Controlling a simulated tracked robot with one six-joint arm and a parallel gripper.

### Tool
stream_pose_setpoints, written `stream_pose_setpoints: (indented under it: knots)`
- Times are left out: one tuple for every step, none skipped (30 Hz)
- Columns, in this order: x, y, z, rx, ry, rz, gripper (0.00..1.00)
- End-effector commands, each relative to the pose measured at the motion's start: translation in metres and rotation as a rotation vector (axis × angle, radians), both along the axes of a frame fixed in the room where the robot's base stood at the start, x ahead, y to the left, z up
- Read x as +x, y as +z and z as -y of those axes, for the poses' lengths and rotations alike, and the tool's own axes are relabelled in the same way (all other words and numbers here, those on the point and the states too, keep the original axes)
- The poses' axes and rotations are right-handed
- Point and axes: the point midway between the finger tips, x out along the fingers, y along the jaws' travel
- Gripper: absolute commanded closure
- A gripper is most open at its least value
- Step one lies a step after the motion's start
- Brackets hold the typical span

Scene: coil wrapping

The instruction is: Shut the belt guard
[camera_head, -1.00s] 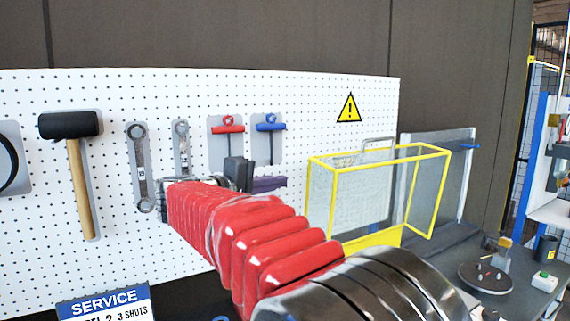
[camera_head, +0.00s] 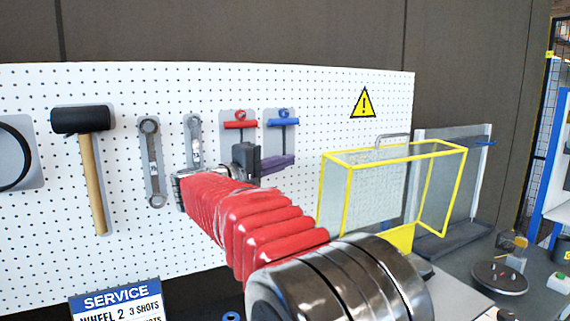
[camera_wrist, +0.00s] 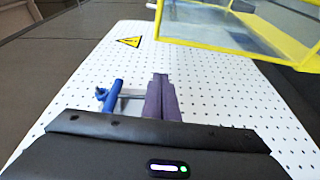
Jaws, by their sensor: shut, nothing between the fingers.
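The belt guard (camera_head: 350,190) is a yellow-edged box frame with clear mesh panels, standing right of my arm in the head view. It also shows at the top right of the wrist view (camera_wrist: 240,46). A grey handle (camera_head: 392,137) sits at its top back. My gripper (camera_head: 277,165), with purple fingers, is in front of the pegboard, left of the guard and apart from it. In the wrist view its fingers (camera_wrist: 161,97) lie together and hold nothing. My red-sleeved arm hides part of the pegboard.
The white pegboard (camera_head: 300,88) holds a mallet (camera_head: 92,165), wrenches (camera_head: 152,162), a red T-handle tool (camera_head: 240,125) and a blue T-handle tool (camera_head: 283,122). A warning sign (camera_head: 362,104) is above the guard. A clear panel (camera_head: 462,175) stands right of it. A turntable (camera_head: 499,279) is at lower right.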

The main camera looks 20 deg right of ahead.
Motion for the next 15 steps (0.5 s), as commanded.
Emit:
stream_pose_setpoints:
  knots:
    - [0.002, 0.000, 0.008, 0.000, -0.004, 0.000, 1.00]
    - [0.004, 0.000, 0.012, 0.000, -0.003, 0.000, 1.00]
    - [0.006, 0.000, 0.018, 0.000, -0.003, 0.000, 1.00]
    - [0.007, 0.001, 0.022, 0.000, -0.004, 0.000, 1.00]
    - [0.009, 0.001, 0.026, 0.000, -0.003, 0.000, 1.00]
    - [0.011, 0.001, 0.032, 0.000, -0.002, 0.000, 1.00]
    - [0.013, 0.001, 0.036, 0.000, -0.003, 0.000, 1.00]
    - [0.015, 0.001, 0.040, 0.000, -0.003, -0.001, 1.00]
    - [0.016, 0.001, 0.044, 0.000, -0.002, -0.001, 1.00]
    - [0.018, 0.001, 0.048, 0.000, -0.001, -0.001, 1.00]
    - [0.019, 0.002, 0.052, 0.000, -0.002, 0.000, 1.00]
    - [0.021, 0.002, 0.056, 0.000, -0.002, 0.000, 1.00]
    - [0.022, 0.002, 0.059, 0.000, -0.002, 0.000, 1.00]
    - [0.023, 0.002, 0.062, 0.000, -0.001, -0.001, 1.00]
    - [0.025, 0.002, 0.066, 0.000, -0.001, -0.001, 1.00]
